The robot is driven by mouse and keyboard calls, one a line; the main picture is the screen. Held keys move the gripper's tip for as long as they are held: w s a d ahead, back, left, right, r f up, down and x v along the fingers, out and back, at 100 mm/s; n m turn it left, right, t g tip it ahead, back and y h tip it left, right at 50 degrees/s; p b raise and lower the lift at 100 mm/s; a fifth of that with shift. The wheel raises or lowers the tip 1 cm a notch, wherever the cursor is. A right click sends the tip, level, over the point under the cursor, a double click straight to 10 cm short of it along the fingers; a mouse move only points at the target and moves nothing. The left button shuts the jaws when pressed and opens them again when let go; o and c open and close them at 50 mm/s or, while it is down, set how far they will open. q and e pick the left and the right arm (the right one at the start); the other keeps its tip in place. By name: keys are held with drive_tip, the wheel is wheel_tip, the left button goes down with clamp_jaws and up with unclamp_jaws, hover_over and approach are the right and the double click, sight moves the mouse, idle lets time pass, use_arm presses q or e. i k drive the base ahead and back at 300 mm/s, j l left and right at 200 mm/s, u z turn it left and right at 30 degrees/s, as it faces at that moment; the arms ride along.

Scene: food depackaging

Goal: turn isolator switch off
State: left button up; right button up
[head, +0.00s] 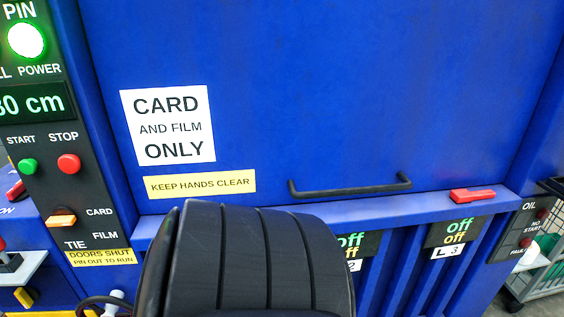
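No switch in the head view carries a readable isolator label. A red handle (15,190) shows at the left edge, partly cut off, beside white lettering that ends in "ON"; I cannot tell whether it is the isolator switch or how it is set. The round light (26,40) marked POWER glows green. Neither of my grippers is visible. A large black ribbed shape hides the lower middle.
A blue machine front (330,90) fills the middle, with a black bar handle (350,187) low on it. A red latch-like piece (472,195) lies on the ledge at right. Green START (28,166) and red STOP (69,163) buttons are on the panel. A grey cart (545,275) stands at right.

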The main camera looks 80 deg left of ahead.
sight(26, 295)
drive_tip(key=u, duration=3.25)
drive_tip(key=i+u, duration=0.2)
drive_tip(key=u, duration=0.2)
drive_tip(key=i+u, duration=0.15)
drive_tip(key=u, duration=0.2)
drive_tip(key=i+u, duration=0.2)
drive_tip(key=u, duration=0.2)
